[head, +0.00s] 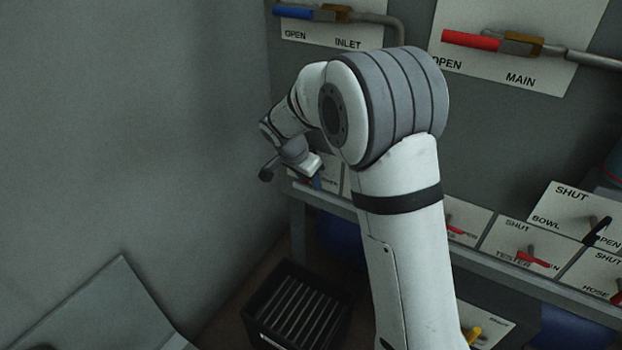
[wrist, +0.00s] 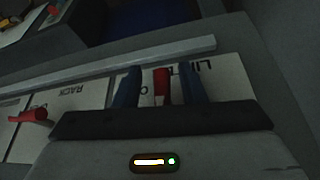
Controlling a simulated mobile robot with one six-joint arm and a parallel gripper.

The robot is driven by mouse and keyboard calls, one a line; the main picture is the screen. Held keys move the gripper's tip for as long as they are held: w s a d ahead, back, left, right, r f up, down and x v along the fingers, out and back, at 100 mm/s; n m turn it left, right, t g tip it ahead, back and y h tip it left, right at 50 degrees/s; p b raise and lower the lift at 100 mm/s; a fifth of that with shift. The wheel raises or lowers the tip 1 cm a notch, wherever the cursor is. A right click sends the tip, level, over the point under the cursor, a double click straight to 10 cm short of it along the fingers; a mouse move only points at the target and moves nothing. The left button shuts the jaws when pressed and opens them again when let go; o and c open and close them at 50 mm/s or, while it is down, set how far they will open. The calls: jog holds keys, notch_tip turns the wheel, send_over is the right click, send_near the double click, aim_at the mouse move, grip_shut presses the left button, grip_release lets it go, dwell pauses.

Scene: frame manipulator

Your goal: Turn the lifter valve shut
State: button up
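The lifter valve's red handle (wrist: 161,84) stands between my gripper's two blue fingers in the wrist view. My gripper (wrist: 160,86) is open, with a visible gap on each side of the handle. The white lifter plate (wrist: 225,78) lies behind it, its lettering upside down and partly covered by the fingers. In the head view my gripper (head: 317,182) is at the left end of the valve row, over a partly hidden plate (head: 331,165). The handle cannot be made out there.
The rack valve's red handle (wrist: 30,115) is beside the lifter plate in the wrist view. In the head view the tester handle (head: 533,257) and bowl handle (head: 597,230) are to the right. A black crate (head: 258,322) stands below. A wall is close on the left.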

jog(key=p+v, duration=0.1)
jog(key=v, duration=0.6)
jog(key=shift+r, duration=0.4)
jog(key=shift+s+a+p, duration=0.1)
jog(key=shift+p, duration=0.2)
jog(key=s+d+r+n+y+p, duration=0.1)
jog(key=s+d+r+n+p, duration=0.2)
jog(key=s, duration=0.6)
jog(key=s+d+r+n+y+p, duration=0.1)
jog(key=s+d+r+n+p, duration=0.2)
jog(key=s+d+r+p, duration=0.3)
jog(key=s+d+r+n+y+p, duration=0.1)
jog(key=s+d+r+n+p, duration=0.2)
jog(key=s+r+p, duration=0.6)
jog(key=s+d+r, duration=0.2)
jog(key=s+r, duration=0.1)
jog(key=s, duration=0.1)
jog(key=shift+s+d+r+g+p, duration=0.2)
jog(key=shift+d+r+g+p, duration=0.1)
jog(key=shift+d+r+p, duration=0.1)
